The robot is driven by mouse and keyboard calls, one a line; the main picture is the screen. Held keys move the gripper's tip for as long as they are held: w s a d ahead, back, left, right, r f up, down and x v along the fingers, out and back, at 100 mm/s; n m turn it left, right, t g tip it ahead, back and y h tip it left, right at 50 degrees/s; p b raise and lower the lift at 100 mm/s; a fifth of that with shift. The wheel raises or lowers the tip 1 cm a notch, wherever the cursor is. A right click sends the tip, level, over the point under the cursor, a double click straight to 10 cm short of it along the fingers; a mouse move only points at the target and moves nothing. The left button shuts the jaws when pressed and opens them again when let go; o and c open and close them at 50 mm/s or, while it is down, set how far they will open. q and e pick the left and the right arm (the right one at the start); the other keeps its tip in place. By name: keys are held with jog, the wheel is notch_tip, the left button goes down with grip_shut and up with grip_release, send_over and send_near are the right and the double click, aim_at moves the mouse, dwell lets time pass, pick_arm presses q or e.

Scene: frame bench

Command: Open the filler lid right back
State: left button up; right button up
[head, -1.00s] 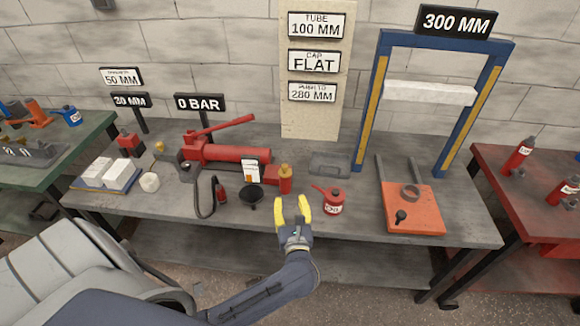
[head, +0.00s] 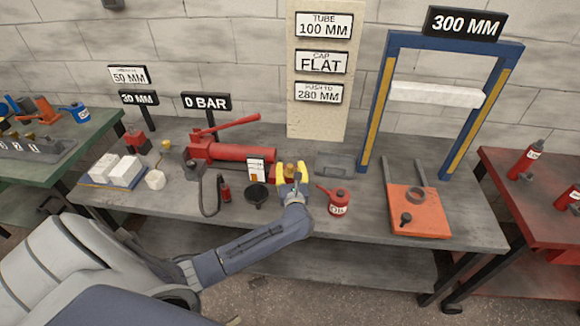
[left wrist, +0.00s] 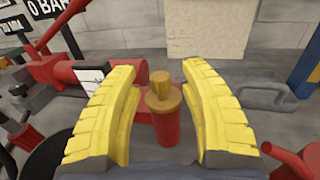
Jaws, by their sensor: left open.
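A brass-coloured lid with a narrower knob (left wrist: 164,90) sits level on top of a short red filler cylinder (left wrist: 166,128); it looks closed. In the head view the lid (head: 290,169) is at the right end of the red hand pump (head: 235,152). My left gripper (head: 290,174) has its yellow fingers open on either side of the lid. In the left wrist view the open fingers (left wrist: 161,95) show a gap to the lid on both sides, so nothing is held. My right gripper is not in view.
A red oil can (head: 338,203) stands close to the right of my left gripper. A black funnel (head: 257,194) and a small red bottle (head: 224,188) are to the left. A grey tray (head: 335,165) lies behind. A blue press frame (head: 378,105) stands further right.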

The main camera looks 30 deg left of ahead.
pick_arm(q)
jog(key=shift+w+a, duration=0.45)
jog(key=shift+w, duration=0.1)
grip_shut()
